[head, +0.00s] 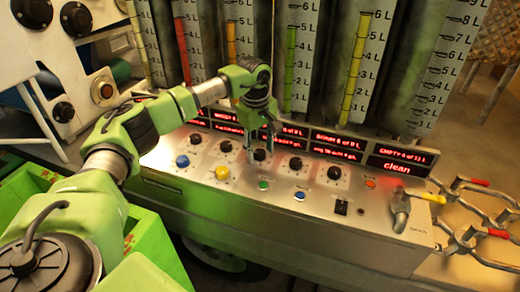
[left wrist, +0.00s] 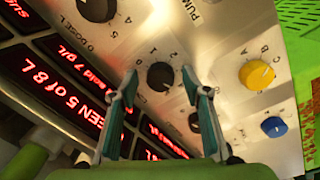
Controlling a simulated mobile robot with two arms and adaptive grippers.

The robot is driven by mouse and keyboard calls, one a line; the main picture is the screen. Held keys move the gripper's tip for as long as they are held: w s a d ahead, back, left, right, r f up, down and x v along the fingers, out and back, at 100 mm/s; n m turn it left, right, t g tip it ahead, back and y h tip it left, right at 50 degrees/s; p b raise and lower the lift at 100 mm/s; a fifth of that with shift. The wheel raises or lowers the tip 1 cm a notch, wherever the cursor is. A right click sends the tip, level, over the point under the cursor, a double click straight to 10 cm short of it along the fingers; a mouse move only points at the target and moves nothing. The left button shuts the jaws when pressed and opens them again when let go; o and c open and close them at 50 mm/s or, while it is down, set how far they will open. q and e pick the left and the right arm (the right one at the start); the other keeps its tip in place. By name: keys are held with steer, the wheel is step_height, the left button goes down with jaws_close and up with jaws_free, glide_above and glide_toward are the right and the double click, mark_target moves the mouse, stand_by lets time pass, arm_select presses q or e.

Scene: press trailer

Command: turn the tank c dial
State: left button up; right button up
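My left gripper (head: 260,151) reaches over the metal control panel, fingers pointing down. In the left wrist view its two fingers (left wrist: 160,82) are spread apart and empty. A black dial (left wrist: 160,76) with numbers 0, 1, 2 around it shows between the fingertips; it also shows in the head view (head: 260,155). I cannot tell whether the fingertips are around it or still above it. Its display reads green 5 of 8 L. No letter naming a tank is readable at this dial, so I cannot tell if it is the tank C dial. My right gripper is out of view.
Other black dials (head: 296,163) line the row on both sides. A yellow knob (head: 222,173) marked A, B, C and a blue knob (head: 182,161) sit nearby. Tall graduated tubes (head: 300,60) rise behind the red displays. A yellow-handled valve (head: 402,207) stands at the right end.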

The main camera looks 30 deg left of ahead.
mark_target(258, 154)
arm_select(q)
steer(key=shift+r, duration=0.15)
step_height(258, 154, up, 12)
steer(key=shift+s+a+f, duration=0.15)
steer(key=shift+s+f, duration=0.05)
steer(key=shift+s, duration=0.2)
steer(key=shift+f, duration=0.1)
stand_by(0.4)
